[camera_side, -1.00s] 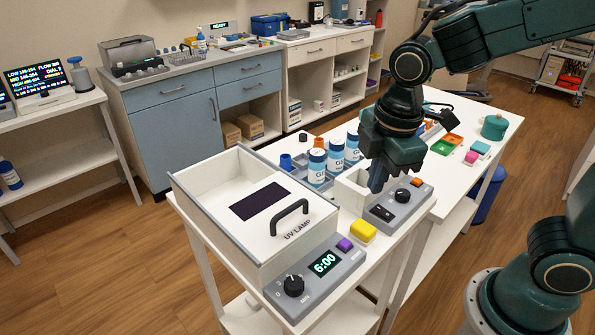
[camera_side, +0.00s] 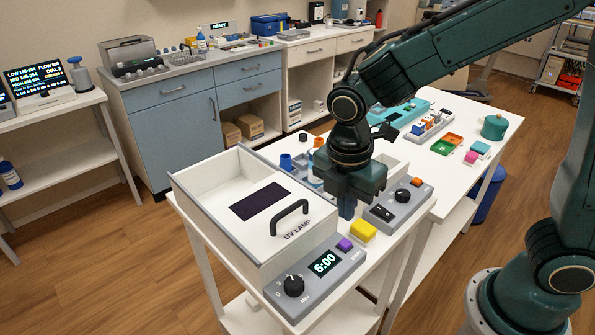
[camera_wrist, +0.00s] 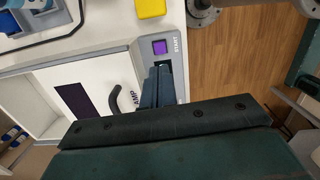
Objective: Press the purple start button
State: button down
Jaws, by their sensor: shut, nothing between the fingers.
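The purple start button (camera_side: 344,244) sits on the grey front panel of the UV lamp box (camera_side: 222,188), right of a display reading 6:00 (camera_side: 323,263). In the wrist view the purple button (camera_wrist: 159,47) lies just beyond my fingertips, next to the word START. My gripper (camera_side: 346,212) is shut and empty. In the side view it hangs above and behind the button, near the yellow block (camera_side: 362,231). In the wrist view my shut fingers (camera_wrist: 158,72) point toward the button and cover part of the display. I see a gap between fingers and button in the side view.
A black dial (camera_side: 293,285) is on the same panel, left of the display. A black handle (camera_side: 289,217) stands out from the lamp box. A second grey control box (camera_side: 397,208) with a knob and orange button stands to the right. Bottles behind my gripper are mostly hidden.

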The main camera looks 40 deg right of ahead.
aim_at(344, 244)
jog(key=shift+f, duration=0.1)
jog(key=shift+d+f, duration=0.2)
jog(key=shift+f, duration=1.5)
jog(key=shift+d+f, duration=0.15)
jog(key=shift+f, duration=1.5)
jog(key=shift+f, duration=0.1)
jog(key=shift+f, duration=0.45)
jog(key=shift+a, duration=0.1)
jog(key=shift+s+a+r, duration=0.1)
jog(key=shift+a+r, duration=0.2)
jog(key=shift+a, duration=0.45)
jog(key=shift+a+r, duration=0.25)
jog(key=shift+a, duration=0.45)
jog(key=shift+r, duration=0.15)
